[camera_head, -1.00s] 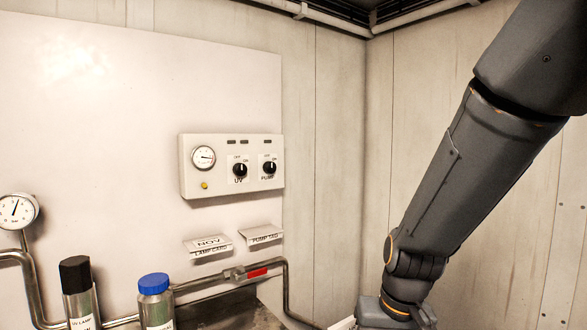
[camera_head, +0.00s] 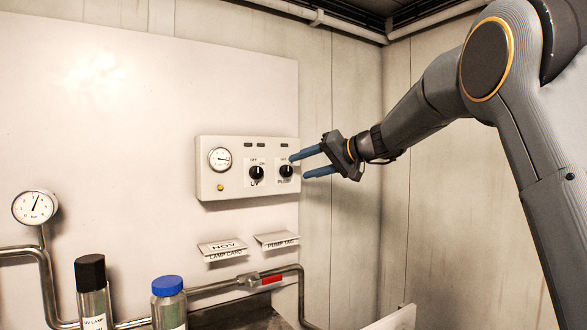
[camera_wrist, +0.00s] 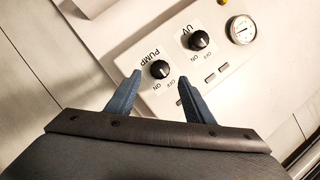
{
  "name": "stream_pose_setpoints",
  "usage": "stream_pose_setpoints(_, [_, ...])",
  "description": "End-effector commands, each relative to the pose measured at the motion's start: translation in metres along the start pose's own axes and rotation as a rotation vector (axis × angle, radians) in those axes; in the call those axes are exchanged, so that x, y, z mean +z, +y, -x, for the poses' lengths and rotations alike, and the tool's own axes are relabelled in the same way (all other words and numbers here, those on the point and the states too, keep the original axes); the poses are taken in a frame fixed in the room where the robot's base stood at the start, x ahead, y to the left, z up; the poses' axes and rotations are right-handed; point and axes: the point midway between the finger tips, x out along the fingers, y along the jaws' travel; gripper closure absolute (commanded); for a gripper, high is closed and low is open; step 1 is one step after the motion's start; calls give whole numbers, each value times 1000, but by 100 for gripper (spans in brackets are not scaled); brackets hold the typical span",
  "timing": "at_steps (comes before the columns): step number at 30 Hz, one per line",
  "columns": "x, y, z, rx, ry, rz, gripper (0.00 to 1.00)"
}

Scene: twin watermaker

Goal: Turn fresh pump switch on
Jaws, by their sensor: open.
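The pump switch (camera_head: 286,171) is a black rotary knob at the right of a white control box on the wall. In the wrist view the PUMP knob (camera_wrist: 159,69) shows between and just beyond my fingertips, with OFF and ON marks beside it. Its pointer setting is too small to tell surely. My gripper (camera_head: 297,165) is open, its two blue fingers pointing left at the knob, one higher and one lower. In the wrist view my gripper (camera_wrist: 160,76) straddles the knob's place in the picture; contact cannot be told.
The UV knob (camera_head: 256,173) sits just left of the pump knob, with a round gauge (camera_head: 220,158) further left. Below the box are two card holders (camera_head: 277,240) and a pipe (camera_head: 215,287). A blue-capped bottle (camera_head: 168,305) and a black-capped cylinder (camera_head: 92,290) stand lower left.

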Motion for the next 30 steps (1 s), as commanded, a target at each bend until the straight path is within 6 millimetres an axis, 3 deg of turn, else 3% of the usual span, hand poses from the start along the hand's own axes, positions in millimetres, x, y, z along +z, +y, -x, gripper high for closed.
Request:
stream_pose_setpoints(9, [0, -1, -41, 1, -1, -1, 52])
stream_pose_setpoints(20, [0, 0, -47, 2, 0, -1, 52])
stream_pose_setpoints(27, [0, 0, -47, 2, -1, -1, 91])
stream_pose_setpoints(30, [0, 0, -47, 2, -1, -2, 93])
